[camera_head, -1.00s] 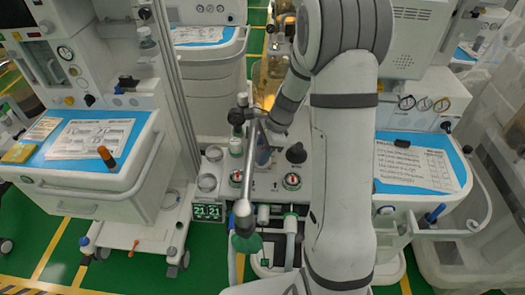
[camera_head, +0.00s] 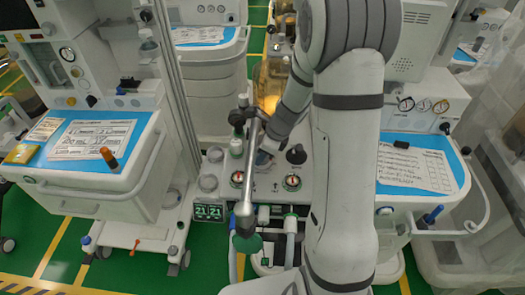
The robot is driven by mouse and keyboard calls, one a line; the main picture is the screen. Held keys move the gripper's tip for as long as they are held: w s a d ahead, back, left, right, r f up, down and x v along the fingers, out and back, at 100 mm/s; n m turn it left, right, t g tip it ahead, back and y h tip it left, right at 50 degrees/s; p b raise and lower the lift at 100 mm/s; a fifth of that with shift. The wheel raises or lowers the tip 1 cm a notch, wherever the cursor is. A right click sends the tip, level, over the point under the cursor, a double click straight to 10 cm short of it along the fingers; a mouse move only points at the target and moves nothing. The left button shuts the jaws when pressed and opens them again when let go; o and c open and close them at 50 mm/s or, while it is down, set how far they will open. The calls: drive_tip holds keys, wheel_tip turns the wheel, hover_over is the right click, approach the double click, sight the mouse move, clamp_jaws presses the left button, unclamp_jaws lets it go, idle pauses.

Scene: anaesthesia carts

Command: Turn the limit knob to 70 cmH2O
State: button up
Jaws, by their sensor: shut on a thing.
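My gripper (camera_head: 264,159) is at the grey-white panel (camera_head: 265,195) between the two carts, pointing down onto it. It is shut on a small knob, taken to be the limit knob, which is mostly hidden by the gripper and by a slanted metal tube in front. Any scale marks around the knob are too small or covered to read. A black round knob (camera_head: 296,155) stands on the panel just right of the gripper.
The slanted metal tube (camera_head: 250,150) crosses close on the left of my gripper, with a green-based end (camera_head: 246,243) below. A green digital display (camera_head: 208,212) reads 21 and 21. Carts with blue tops stand at left (camera_head: 60,160) and right (camera_head: 388,187).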

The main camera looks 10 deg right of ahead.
drive_tip(key=shift+m+t, duration=0.3)
drive_tip(key=shift+m, duration=0.4)
drive_tip(key=o, duration=1)
drive_tip(key=shift+p+v, duration=0.8)
drive_tip(key=shift+v, duration=3.1)
drive_tip(key=shift+a, duration=0.1)
